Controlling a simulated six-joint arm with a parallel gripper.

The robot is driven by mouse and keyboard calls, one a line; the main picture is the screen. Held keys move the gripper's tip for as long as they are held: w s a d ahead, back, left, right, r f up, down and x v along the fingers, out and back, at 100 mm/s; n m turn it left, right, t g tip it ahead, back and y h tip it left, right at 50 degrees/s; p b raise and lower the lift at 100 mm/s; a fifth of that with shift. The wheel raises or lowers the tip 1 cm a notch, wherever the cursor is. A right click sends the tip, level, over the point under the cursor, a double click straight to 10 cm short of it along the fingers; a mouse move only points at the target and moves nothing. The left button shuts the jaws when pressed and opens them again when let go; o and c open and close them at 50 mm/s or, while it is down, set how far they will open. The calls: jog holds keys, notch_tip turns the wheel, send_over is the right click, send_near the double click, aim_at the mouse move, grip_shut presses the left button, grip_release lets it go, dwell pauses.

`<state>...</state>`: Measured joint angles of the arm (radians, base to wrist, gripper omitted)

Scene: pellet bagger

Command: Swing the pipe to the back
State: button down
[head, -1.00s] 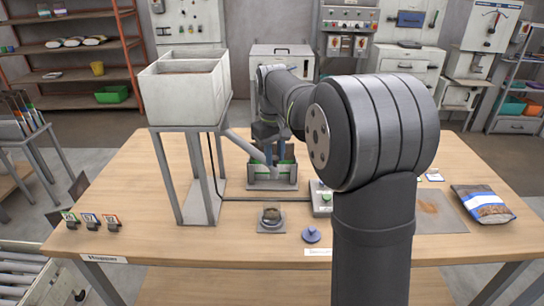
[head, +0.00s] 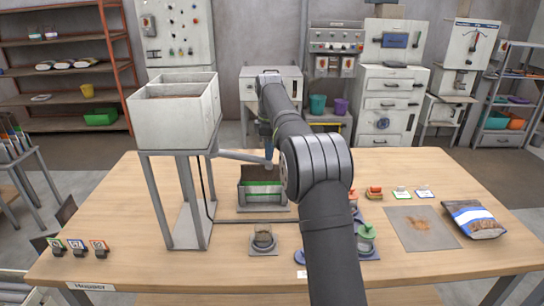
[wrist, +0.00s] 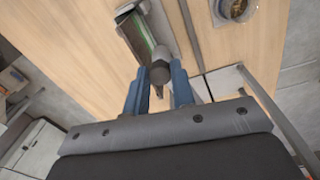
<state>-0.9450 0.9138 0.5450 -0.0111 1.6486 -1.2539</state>
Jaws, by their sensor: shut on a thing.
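The grey pipe (head: 240,157) runs from the white hopper (head: 174,112) to the right, nearly level in the head view, with its free end by the back edge of the grey bin (head: 262,208). My gripper (head: 268,150) is at that free end, partly hidden by my arm. In the wrist view my gripper's blue fingers (wrist: 159,90) are on either side of the pipe's dark round end (wrist: 160,68), shut on it. The bin with its green strip (wrist: 135,38) lies just beyond.
Green and red knobbed parts (head: 366,232) sit to the right of my arm. A mat (head: 420,228) and a pellet bag (head: 473,219) lie farther right. Several tags (head: 78,247) stand at the left.

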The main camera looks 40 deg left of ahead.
jog(key=shift+w+a+n, duration=0.25)
jog(key=shift+a+n, duration=0.3)
jog(key=shift+a, duration=0.25)
jog(key=shift+w+a+n, duration=0.25)
jog(key=shift+a+n, duration=0.25)
jog(key=shift+a, duration=0.3)
jog(key=shift+w+a+n, duration=0.25)
jog(key=shift+a+n, duration=0.3)
jog(key=shift+a, duration=0.25)
jog(key=shift+a+r, duration=0.1)
jog(key=shift+a, duration=0.05)
jog(key=c, duration=1.2)
grip_release()
jog(key=shift+d, duration=0.25)
